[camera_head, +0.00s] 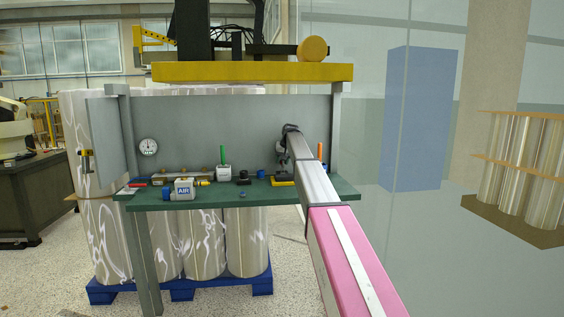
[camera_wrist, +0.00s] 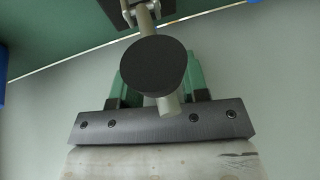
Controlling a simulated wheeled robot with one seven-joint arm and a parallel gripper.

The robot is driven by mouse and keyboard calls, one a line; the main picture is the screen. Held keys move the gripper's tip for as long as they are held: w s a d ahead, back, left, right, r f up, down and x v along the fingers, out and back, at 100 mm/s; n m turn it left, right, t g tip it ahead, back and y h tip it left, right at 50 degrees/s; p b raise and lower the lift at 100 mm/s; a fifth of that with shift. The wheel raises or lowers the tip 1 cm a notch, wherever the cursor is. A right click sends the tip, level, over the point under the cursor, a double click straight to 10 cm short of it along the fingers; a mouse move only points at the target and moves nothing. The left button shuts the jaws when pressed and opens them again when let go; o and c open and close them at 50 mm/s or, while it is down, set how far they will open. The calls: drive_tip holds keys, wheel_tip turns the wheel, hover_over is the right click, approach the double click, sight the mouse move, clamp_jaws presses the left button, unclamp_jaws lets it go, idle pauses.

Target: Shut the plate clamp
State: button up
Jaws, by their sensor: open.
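The plate clamp (camera_head: 283,182) is on the green bench, low under the end of my arm, with a black and yellow base. In the wrist view, its metal lever (camera_wrist: 145,20) runs from a bracket at the top to a round black knob (camera_wrist: 154,63). The fingers are open, one on each side of the lever end. The knob hides part of the gap, so I cannot tell whether they touch. My gripper (camera_head: 288,133) is partly hidden by the arm in the head view.
A grey panel (camera_head: 215,120) stands behind. A yellow beam (camera_head: 250,72) is overhead.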

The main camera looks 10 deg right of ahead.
clamp_jaws()
drive_tip(key=shift+s, duration=0.15)
drive_tip(key=t, duration=0.1)
drive_tip(key=s+r+t, duration=0.1)
drive_tip(key=t, duration=0.2)
drive_tip(key=shift+s+r, duration=0.3)
drive_tip(key=shift+s+r+n+t+y, duration=0.15)
drive_tip(key=shift+s+r+t, duration=0.1)
drive_tip(key=shift+t, duration=0.5)
drive_tip(key=shift+s+r+n+t+y, duration=0.1)
drive_tip(key=shift+s+r+n+t, duration=0.1)
drive_tip(key=shift+t, duration=0.6)
drive_tip(key=shift+s+r+n+t+y, duration=0.15)
drive_tip(key=shift+s+t, duration=0.1)
drive_tip(key=shift+t, duration=0.5)
unclamp_jaws()
